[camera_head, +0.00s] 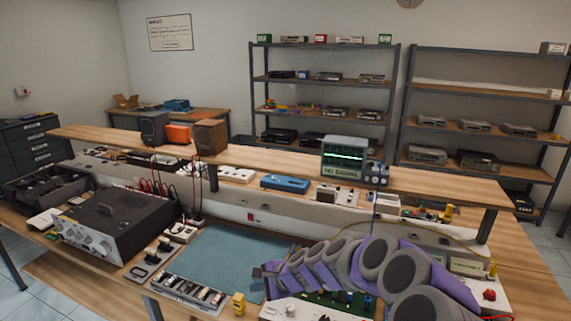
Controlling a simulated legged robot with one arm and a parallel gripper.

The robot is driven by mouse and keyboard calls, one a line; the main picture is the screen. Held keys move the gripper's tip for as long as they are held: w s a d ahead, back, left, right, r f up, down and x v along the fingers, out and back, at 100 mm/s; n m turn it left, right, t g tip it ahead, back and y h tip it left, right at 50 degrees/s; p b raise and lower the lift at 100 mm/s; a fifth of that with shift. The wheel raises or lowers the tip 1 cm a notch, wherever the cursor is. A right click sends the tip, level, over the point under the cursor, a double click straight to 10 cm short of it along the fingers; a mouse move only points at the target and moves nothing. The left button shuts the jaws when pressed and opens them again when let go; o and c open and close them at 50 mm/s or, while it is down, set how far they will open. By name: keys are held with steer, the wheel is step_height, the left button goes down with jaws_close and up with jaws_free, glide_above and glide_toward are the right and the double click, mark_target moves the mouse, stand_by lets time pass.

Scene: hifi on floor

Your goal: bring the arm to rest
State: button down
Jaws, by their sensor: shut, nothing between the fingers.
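My arm (375,262), grey and purple, reaches in from the lower right and stretches low across the right half of the workbench. Its end, my gripper (262,271), is over the right part of the blue-green mat (225,250). The gripper is small and dark here; it is shut and holds nothing. I cannot tell how far it is above the mat. The arm hides part of the bench's right side, including part of a green circuit board (328,299).
A black instrument (115,222) stands left of the mat, and a small yellow object (239,303) sits near its front edge. A raised shelf (280,165) behind carries speakers and an oscilloscope (344,157). Metal racks (325,79) stand at the back. The mat's middle is clear.

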steer(key=s+d+r+n+g+h, duration=0.15)
steer(key=s+r+n, duration=0.35)
steer(key=s, duration=0.5)
steer(key=s+d+r+n+g, duration=0.2)
steer(key=s+r+n, duration=0.25)
steer(key=s, duration=0.55)
steer(key=s+d+n+g+h, duration=0.1)
steer(key=s+d+h, duration=0.2)
steer(key=s+d, duration=0.6)
steer(key=s+d+n+g+h, duration=0.1)
steer(key=s+d+h, duration=0.3)
steer(key=s+d, duration=0.5)
steer(key=s+n, duration=0.1)
steer(key=s, duration=0.5)
steer(key=shift+d+g, duration=0.3)
steer(key=shift+g, duration=0.05)
steer(key=shift+w+r, duration=0.1)
